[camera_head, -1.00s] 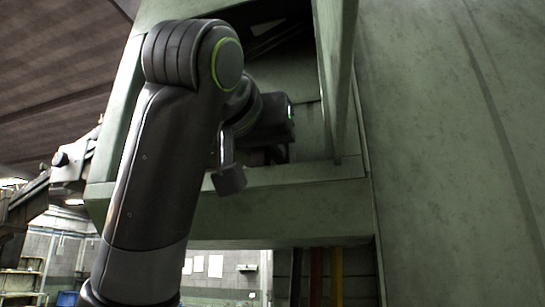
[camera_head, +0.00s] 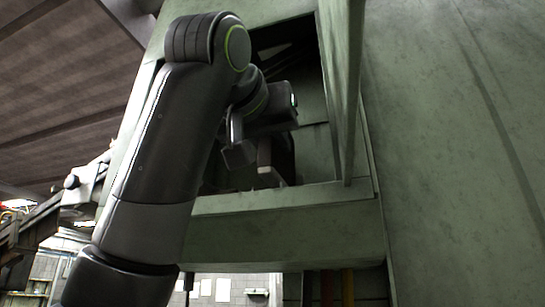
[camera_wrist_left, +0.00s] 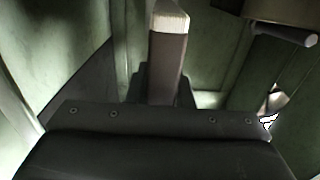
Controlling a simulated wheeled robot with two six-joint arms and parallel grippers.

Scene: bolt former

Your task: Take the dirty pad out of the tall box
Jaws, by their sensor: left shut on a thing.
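The tall box (camera_head: 285,240) is a green, worn metal housing with an open window in its front, seen in the head view. My left arm reaches through this window from the left. My left gripper (camera_head: 268,168) hangs inside, above the window's lower edge, with its pale fingertip pointing down. In the left wrist view a dark finger with a pale tip (camera_wrist_left: 169,45) stands up in the middle. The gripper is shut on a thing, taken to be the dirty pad. The pad is not clearly told apart from the dark finger and the shadow. My right gripper is out of view.
The window's lower sill (camera_head: 290,197) lies below the gripper, and a green upright panel (camera_head: 342,90) stands close at its right. Green walls surround the gripper in the left wrist view. A large green panel (camera_head: 450,150) fills the right side.

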